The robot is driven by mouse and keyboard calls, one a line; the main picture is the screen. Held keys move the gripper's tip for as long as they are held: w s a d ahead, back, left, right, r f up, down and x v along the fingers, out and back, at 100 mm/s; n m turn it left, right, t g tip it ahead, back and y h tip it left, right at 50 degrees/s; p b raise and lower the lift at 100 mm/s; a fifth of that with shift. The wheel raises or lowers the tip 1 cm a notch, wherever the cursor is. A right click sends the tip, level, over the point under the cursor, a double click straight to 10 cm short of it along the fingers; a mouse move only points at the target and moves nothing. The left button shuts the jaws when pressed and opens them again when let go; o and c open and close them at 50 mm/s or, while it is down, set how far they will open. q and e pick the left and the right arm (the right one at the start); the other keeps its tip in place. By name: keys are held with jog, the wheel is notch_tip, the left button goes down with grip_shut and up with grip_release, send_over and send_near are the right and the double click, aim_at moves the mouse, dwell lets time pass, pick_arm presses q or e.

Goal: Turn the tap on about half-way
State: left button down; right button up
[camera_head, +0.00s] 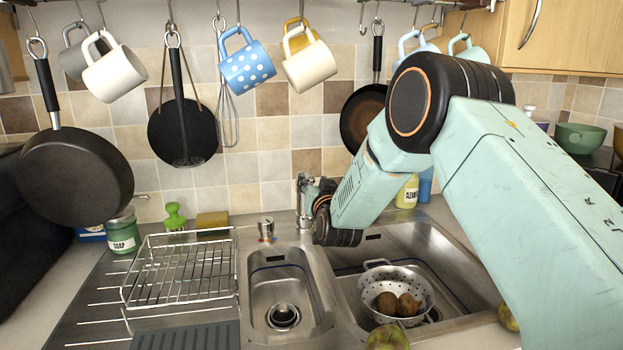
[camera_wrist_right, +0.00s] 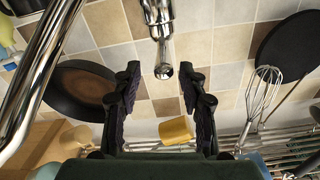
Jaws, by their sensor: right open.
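The chrome tap (camera_head: 303,193) stands behind the sink in the head view, partly covered by my right gripper (camera_head: 320,205). In the right wrist view, a slim chrome tap part with a rounded end (camera_wrist_right: 158,25) points in between the two dark fingers of my open right gripper (camera_wrist_right: 160,88). There are gaps on both sides, and neither finger seems to touch it. A thick chrome tube (camera_wrist_right: 38,70) runs along the left of that view. My left gripper is not in view.
The double sink (camera_head: 325,300) holds a colander (camera_head: 370,290) with potatoes in the right basin. A wire dish rack (camera_head: 180,275) stands at left. A small chrome knob (camera_head: 266,229) sits behind the left basin. Pans (camera_head: 75,175) and mugs (camera_head: 247,68) hang above.

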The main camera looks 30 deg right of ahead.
jog(key=w, duration=0.2)
jog(key=shift+w+f, duration=0.3)
jog(key=shift+w, duration=0.05)
jog(key=shift+w+d, duration=0.15)
jog(key=shift+w, duration=0.25)
jog(key=shift+s+d+r, duration=0.2)
jog(key=shift+r, duration=0.05)
jog(key=shift+w+a+f, duration=0.15)
jog(key=shift+w+f, duration=0.1)
jog(key=shift+w, duration=0.15)
jog(key=shift+c, duration=1.4)
jog(key=shift+s+r, duration=0.2)
jog(key=shift+s, duration=0.1)
jog(key=c, duration=0.5)
grip_shut()
